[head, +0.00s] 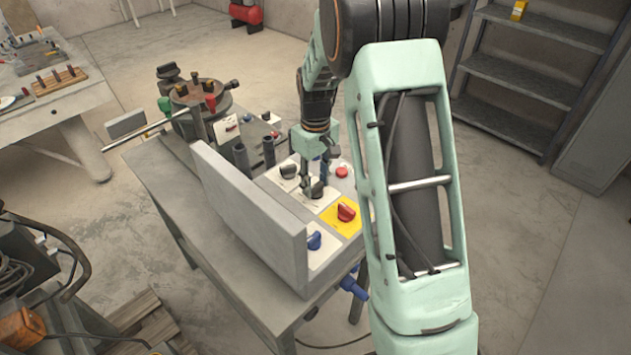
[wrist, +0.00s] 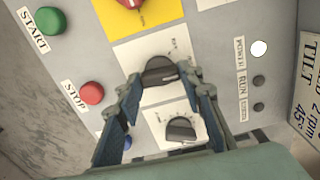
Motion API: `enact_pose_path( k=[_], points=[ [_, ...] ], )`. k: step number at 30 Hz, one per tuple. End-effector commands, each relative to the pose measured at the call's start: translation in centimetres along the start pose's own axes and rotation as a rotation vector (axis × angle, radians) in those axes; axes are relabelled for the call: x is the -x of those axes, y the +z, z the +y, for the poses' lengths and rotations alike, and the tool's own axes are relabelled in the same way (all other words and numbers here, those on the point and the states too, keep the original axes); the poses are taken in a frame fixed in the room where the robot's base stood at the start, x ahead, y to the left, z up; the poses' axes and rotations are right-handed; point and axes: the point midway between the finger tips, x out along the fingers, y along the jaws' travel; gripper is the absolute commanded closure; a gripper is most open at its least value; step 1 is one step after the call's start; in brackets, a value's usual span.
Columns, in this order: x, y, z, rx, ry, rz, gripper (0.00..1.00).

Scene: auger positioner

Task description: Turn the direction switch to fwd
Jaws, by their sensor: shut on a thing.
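A black rotary knob (wrist: 158,69) on a white plate is between the fingers of my gripper (wrist: 160,78), one finger on each side. My gripper is shut on this knob. In the head view my gripper (head: 316,181) points down at the same knob (head: 317,190), beside the yellow plate. A second black knob (wrist: 181,129) is on a neighbouring white plate, nearer to my gripper's base in the wrist view; it also shows in the head view (head: 289,171). The small plate lettering is too blurred to tell which knob is the direction switch or its setting.
A red knob (head: 346,211) on a yellow plate and a blue knob (head: 314,240) are close by. The green START button (wrist: 50,20) and red STOP button (wrist: 91,92) flank the plates. A tall grey panel (head: 250,213) stands left of the controls.

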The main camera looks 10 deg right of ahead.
Motion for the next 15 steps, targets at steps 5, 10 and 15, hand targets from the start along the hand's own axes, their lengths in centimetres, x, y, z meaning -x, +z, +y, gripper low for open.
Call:
enact_pose_path(
  k=[5, 10, 15],
  points=[
    [0.0, -0.04, -0.02, -0.101, 0.0, 0.001, 0.9],
    [0.01, -0.02, 0.01, -0.241, 0.001, 0.0, 0.9],
    [0.03, -0.05, -0.03, -0.389, 0.0, 0.0, 0.9]
  ],
)
